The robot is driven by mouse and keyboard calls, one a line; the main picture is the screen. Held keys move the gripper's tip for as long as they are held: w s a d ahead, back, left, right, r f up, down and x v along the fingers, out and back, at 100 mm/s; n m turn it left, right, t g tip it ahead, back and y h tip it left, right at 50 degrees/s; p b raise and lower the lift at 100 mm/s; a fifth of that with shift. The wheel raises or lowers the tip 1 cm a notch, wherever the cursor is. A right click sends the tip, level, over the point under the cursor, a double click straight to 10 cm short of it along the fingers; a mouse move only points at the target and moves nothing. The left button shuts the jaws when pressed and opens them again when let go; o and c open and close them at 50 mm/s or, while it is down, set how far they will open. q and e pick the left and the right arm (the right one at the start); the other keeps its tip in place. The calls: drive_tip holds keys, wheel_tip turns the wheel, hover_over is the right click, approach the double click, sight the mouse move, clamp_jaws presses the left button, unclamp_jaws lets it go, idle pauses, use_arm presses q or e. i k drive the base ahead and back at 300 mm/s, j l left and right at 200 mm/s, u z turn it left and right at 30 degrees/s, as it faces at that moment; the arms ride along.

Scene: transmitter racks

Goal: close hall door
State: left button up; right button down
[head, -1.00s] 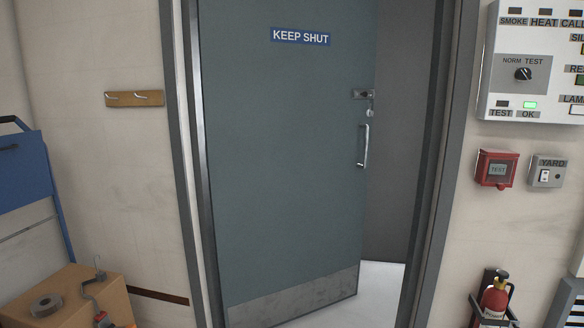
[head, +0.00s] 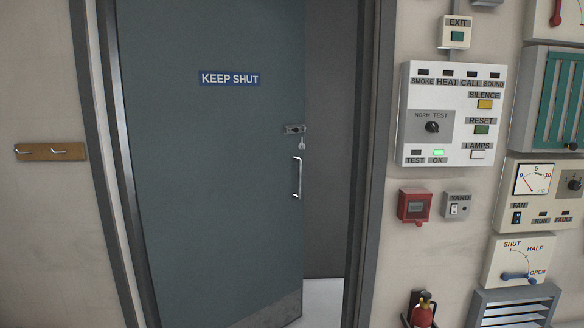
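The hall door (head: 215,180) is a grey-green door marked KEEP SHUT. It stands ajar, with its hinge side at the left of the frame and a gap at its right edge. A vertical pull handle (head: 297,178) is on its right side. A lock with a key hanging from it (head: 296,130) sits above the handle. The door frame's right post (head: 371,170) is apart from the door's edge. Neither of my grippers is in view.
A hook rail (head: 50,152) is on the wall to the left. Right of the doorway are an alarm panel (head: 452,92), a red call box (head: 414,206), a YARD switch (head: 457,206) and a fire extinguisher (head: 423,310) low down. Pale floor shows through the gap.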

sight(213, 91)
drive_tip(key=i+j+u, duration=0.15)
drive_tip(key=i, duration=0.45)
drive_tip(key=i+j+u, duration=0.1)
drive_tip(key=i, duration=0.55)
